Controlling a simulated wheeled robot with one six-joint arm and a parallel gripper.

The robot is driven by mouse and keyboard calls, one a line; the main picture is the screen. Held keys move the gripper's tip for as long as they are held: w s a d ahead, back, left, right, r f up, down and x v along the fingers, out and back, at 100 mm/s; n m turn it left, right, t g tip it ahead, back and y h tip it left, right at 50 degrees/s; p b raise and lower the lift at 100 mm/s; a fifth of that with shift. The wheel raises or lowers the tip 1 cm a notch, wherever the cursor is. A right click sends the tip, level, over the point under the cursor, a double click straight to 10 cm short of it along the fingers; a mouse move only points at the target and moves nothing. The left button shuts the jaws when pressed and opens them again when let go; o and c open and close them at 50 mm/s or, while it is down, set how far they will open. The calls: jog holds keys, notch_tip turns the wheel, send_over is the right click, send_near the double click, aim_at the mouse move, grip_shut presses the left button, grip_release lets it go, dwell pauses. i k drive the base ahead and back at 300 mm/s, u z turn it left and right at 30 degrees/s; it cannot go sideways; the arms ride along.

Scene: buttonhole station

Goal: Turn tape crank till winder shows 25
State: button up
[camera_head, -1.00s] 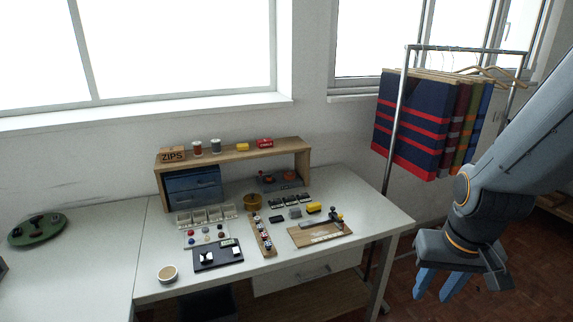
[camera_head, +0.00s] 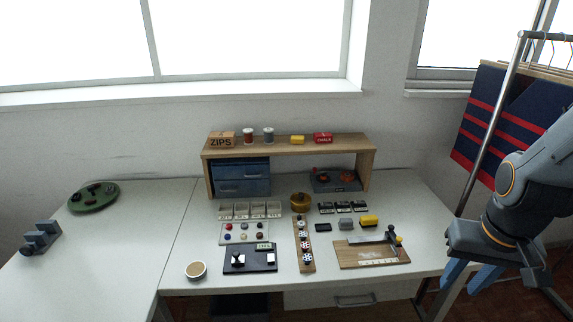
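A dark board (camera_head: 237,264) lies at the front of the white table, with a small green-lit display (camera_head: 263,246), a black-and-white knob-like part (camera_head: 238,259) and a white block (camera_head: 271,258). It may be the tape winder; the display's number is too small to read, and I cannot tell which part is the crank. My gripper (camera_head: 470,276) hangs at the right, beyond the table's right edge and well away from the board. Its two blue fingers point down, apart, with nothing seen between them.
A wooden shelf (camera_head: 290,147) stands at the back over blue drawers (camera_head: 242,188). A wooden board with a lever (camera_head: 372,252) lies at the right front, beside a button strip (camera_head: 304,245). A garment rack (camera_head: 492,120) stands right. The table's left half (camera_head: 120,240) is mostly clear.

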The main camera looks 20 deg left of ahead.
aim_at(322, 178)
jog(key=u, duration=0.85)
jog(key=i, duration=1)
jog(key=u, duration=0.3)
